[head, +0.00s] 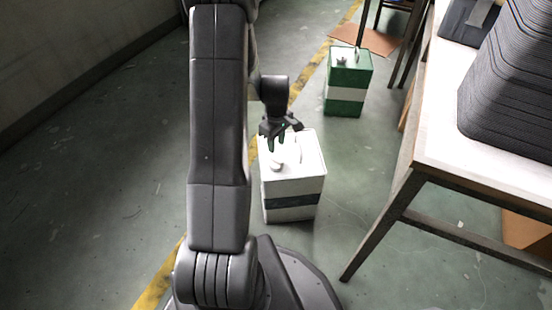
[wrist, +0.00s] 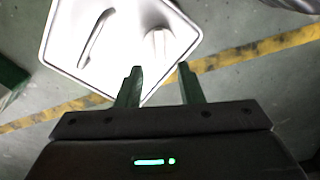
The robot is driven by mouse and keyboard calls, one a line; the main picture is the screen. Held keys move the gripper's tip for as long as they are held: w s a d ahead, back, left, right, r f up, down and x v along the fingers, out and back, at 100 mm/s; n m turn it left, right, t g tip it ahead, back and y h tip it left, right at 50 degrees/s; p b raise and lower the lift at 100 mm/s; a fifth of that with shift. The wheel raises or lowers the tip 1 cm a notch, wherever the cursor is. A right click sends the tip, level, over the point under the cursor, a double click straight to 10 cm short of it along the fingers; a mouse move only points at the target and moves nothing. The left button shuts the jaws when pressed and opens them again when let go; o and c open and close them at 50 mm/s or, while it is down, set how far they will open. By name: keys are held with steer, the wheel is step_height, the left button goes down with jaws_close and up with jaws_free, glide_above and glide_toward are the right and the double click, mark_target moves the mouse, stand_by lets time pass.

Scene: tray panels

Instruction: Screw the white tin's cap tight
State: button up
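The white tin (head: 291,200) stands upright on the floor with a dark band round its side. Its top carries a raised handle (wrist: 97,38) and a white cap (wrist: 158,46) beside it; the cap also shows in the head view (head: 277,167). My gripper (head: 279,140) is over the tin's top in the head view. In the wrist view my gripper (wrist: 159,69) is open, with two dark green fingers apart and nothing between the tips. The cap lies just beyond the fingertips, apart from them. How far the cap is screwed down cannot be told.
A green tin (head: 346,95) with a white band stands farther back; part of it shows in the wrist view (wrist: 9,80). A table (head: 440,150) with dark stacked trays (head: 510,80) stands at the right. A yellow line (wrist: 240,54) crosses the floor. Floor between tin and table is clear.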

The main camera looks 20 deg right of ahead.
mark_target(276, 159)
step_height(276, 159, down, 7)
steer(key=shift+f+b, duration=0.15)
steer(key=shift+b, duration=0.9)
jaws_close()
